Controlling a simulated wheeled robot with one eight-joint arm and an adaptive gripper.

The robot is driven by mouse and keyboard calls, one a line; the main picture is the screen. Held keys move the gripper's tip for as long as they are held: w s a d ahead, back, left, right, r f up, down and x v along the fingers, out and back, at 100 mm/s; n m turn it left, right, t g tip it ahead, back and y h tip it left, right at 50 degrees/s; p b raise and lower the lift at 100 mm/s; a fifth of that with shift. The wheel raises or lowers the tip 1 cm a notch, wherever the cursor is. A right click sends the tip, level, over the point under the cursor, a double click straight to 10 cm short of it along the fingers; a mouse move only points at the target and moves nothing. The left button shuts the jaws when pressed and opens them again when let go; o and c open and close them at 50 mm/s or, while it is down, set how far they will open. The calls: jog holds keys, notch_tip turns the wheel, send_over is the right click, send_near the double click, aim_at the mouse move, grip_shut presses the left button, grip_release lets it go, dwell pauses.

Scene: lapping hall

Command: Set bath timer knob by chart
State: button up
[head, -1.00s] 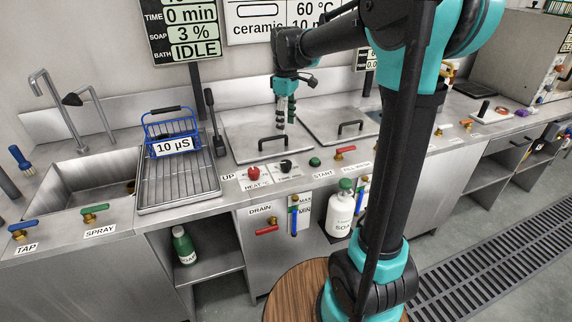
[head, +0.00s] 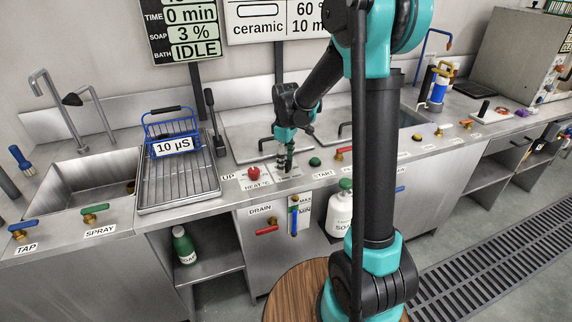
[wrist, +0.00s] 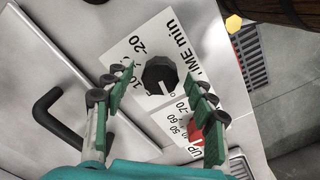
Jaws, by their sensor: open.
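The black timer knob (wrist: 160,75) sits on a white plate lettered "TIME min" (wrist: 155,48), with 10 and 20 marks readable. Its white pointer line points toward the lower right in the wrist view, near a 0. My gripper (wrist: 161,77) is open, with its green-padded fingers on either side of the knob; I cannot tell whether they touch it. The chart (head: 275,20) reads "ceramic", 60 °C and a cut-off 10 m. The display (head: 185,30) reads TIME 0 min, SOAP 3 %, BATH IDLE.
The red HEAT knob (head: 253,173) is just left of my gripper; a finger partly covers it in the wrist view. A green START button (head: 314,162) is to the right. A lid with a black handle (wrist: 58,118) lies behind the panel. A drying rack (head: 178,180) stands at left.

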jog(key=shift+f, duration=0.7)
jog(key=shift+c, duration=0.6)
jog(key=c, duration=1)
jog(key=shift+c, duration=0.2)
